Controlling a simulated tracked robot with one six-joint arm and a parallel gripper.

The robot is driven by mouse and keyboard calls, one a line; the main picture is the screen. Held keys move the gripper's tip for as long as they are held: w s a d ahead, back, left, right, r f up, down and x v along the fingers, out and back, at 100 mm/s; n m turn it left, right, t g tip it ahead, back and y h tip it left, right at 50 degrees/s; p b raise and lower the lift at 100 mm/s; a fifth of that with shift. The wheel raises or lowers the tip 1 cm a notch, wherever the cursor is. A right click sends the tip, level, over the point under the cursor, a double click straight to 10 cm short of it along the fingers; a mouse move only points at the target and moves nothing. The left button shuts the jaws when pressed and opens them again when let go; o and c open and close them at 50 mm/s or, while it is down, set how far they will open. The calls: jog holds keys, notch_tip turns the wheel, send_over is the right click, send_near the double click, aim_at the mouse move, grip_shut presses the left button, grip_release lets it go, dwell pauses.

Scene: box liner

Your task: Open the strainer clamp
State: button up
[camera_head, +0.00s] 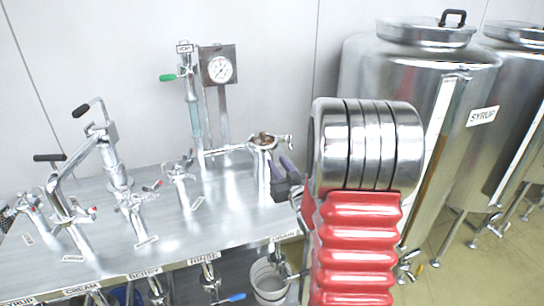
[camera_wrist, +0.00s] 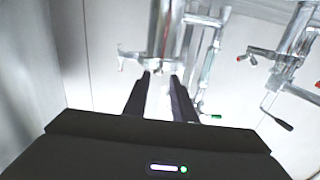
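The strainer (camera_head: 263,160) is an upright steel cylinder on the bench, with a brownish patch on its top. A clamp (camera_head: 288,142) with a small wing-like end sticks out at the right of its top. My gripper (camera_head: 284,172) is just right of the strainer, below the clamp end, partly hidden by my red and steel arm. In the wrist view, the strainer (camera_wrist: 168,25) hangs from the top edge, and the clamp end (camera_wrist: 130,58) shows at its left. My gripper (camera_wrist: 161,77) has two dark fingers apart with nothing held between them. Whether they touch the strainer cannot be told.
A pressure gauge (camera_head: 220,69) and a green-handled valve pipe (camera_head: 190,90) stand behind the strainer. Several taps and levers crowd the bench (camera_head: 165,225) at left. A syrup tank (camera_head: 415,90) stands at right. A bucket (camera_head: 268,282) is below the bench edge.

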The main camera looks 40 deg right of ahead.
aim_at(271, 154)
jog(key=x, duration=0.6)
jog(key=shift+c, duration=0.4)
grip_shut()
dwell(1.0)
